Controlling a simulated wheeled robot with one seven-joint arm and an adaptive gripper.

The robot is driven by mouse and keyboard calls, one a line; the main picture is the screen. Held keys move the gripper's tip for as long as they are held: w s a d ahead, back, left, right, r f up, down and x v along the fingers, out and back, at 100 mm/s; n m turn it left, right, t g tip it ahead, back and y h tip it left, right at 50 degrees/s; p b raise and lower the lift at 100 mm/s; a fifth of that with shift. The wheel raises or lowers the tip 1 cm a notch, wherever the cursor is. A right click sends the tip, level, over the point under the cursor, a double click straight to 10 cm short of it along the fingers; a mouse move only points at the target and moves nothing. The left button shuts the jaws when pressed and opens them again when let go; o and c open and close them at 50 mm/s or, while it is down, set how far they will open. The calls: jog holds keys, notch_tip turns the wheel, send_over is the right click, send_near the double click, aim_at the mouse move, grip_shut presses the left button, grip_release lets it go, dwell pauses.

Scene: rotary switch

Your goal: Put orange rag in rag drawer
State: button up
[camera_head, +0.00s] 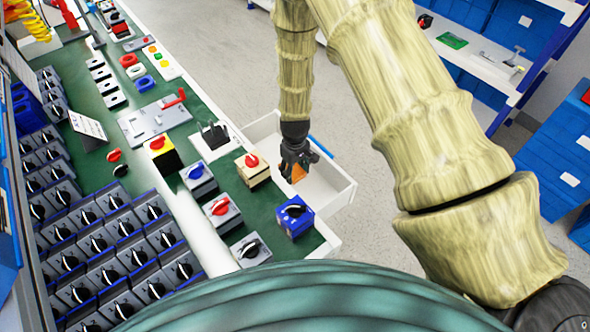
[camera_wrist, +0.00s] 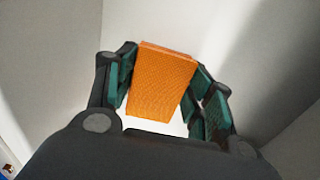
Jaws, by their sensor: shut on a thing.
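The orange rag (camera_wrist: 160,82) is a folded, textured block between the green-padded fingers of my gripper (camera_wrist: 162,88) in the wrist view. In the head view a small part of the rag (camera_head: 298,174) shows below my gripper (camera_head: 294,168). My gripper is shut on the rag. The open white drawer (camera_head: 340,186) sticks out from the right side of the workbench. My gripper and the rag are over or inside the drawer opening. Pale drawer walls surround them in the wrist view. Whether the rag touches the drawer floor is hard to tell.
The green bench top (camera_head: 212,150) carries several rotary switches, including a blue one (camera_head: 294,216) near the drawer. Rows of grey switches (camera_head: 110,250) fill the left. A shelf with blue bins (camera_head: 560,135) stands at the right. Grey floor (camera_head: 215,50) is clear beyond the bench.

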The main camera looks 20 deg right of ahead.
aim_at(295, 171)
jog(key=shift+f, duration=0.1)
jog(key=o, duration=1.1)
jog(key=shift+c, duration=0.2)
notch_tip(295, 171, up, 12)
jog(key=b, duration=0.1)
